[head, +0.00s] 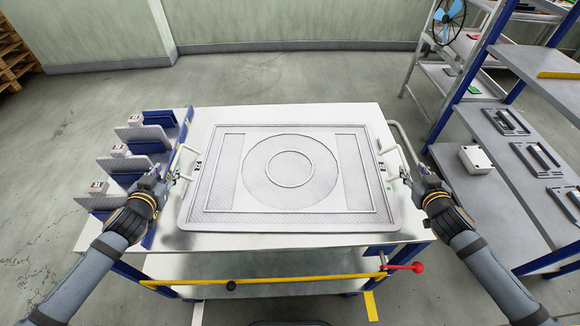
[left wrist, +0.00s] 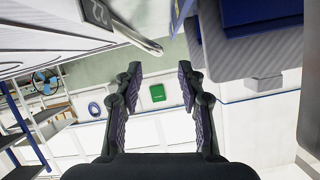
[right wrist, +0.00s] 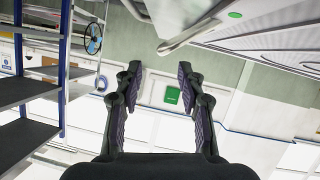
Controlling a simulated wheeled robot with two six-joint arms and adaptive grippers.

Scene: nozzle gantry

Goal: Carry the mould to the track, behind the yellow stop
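The mould (head: 291,205) is a large grey textured rectangular plate with a raised ring pattern, lying on a white-topped cart (head: 300,114). It has a pale bar handle on each short side: the left handle (head: 178,160) and the right handle (head: 405,147). My left gripper (head: 172,178) is open and empty beside the left handle; the handle also shows above the fingers in the left wrist view (left wrist: 138,40). My right gripper (head: 405,175) is open and empty beside the right handle, which shows in the right wrist view (right wrist: 188,38). I cannot identify the track or yellow stop.
A blue rack with grey plates (head: 150,133) stands close by my left arm. A yellow bar (head: 265,280) and a red knob (head: 417,267) are at the cart's front. Shelving (head: 510,190) with a white box (head: 475,160) stands at right. Floor behind the cart is clear.

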